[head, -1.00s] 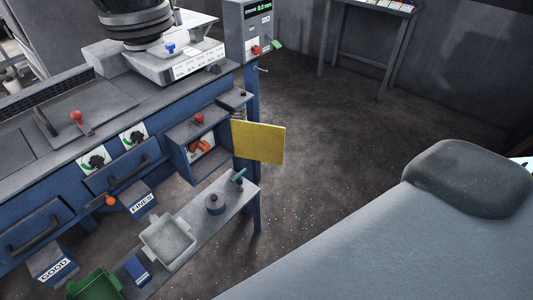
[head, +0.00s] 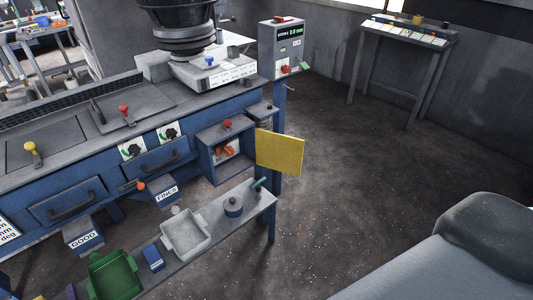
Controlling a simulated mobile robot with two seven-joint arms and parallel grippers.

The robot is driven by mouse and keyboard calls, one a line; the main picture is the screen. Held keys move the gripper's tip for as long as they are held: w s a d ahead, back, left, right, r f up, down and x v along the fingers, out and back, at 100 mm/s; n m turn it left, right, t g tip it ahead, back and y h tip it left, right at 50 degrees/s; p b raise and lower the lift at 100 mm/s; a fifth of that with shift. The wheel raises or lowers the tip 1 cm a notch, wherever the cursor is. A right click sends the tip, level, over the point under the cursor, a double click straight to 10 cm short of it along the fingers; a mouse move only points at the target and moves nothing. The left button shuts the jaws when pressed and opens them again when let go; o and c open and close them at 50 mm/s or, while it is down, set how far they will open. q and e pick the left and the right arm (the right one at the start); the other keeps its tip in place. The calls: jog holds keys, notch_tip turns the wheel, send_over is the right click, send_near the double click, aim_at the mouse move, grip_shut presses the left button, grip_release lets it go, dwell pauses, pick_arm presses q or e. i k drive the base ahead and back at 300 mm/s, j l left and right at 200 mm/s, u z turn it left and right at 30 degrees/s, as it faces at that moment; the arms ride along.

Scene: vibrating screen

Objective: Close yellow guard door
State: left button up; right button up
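The yellow guard door (head: 279,152) stands open in the head view. It sticks out to the right from a small blue cabinet (head: 207,167) at the right end of the blue machine bench. The cabinet's front is uncovered, and an orange-red thing (head: 226,150) shows inside it. A red knob (head: 227,124) sits on top of the cabinet. Neither of my grippers shows. A large pale grey surface with a darker rounded part fills the lower right; I cannot tell whether it is part of my arm.
A low shelf in front holds a green bin (head: 115,277), a grey tray (head: 186,236) and a dark round weight (head: 233,206). A grey control box (head: 284,47) stands behind the door. A side table (head: 407,32) is at the back right. The floor right of the door is clear.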

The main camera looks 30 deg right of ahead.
aim_at(275, 151)
jog(key=u, duration=2)
jog(key=k+l, duration=0.2)
jog(key=l, duration=0.4)
jog(key=k+l, duration=0.2)
jog(key=l, duration=0.45)
jog(key=k+l, duration=0.2)
jog(key=l, duration=0.4)
jog(key=k+l, duration=0.15)
jog(key=l, duration=0.45)
jog(key=k+l, duration=0.2)
jog(key=l, duration=0.4)
jog(key=k+l, duration=0.2)
jog(key=l, duration=0.45)
jog(key=k+l, duration=0.2)
jog(key=l, duration=0.4)
jog(key=k+l, duration=0.2)
jog(key=l, duration=0.4)
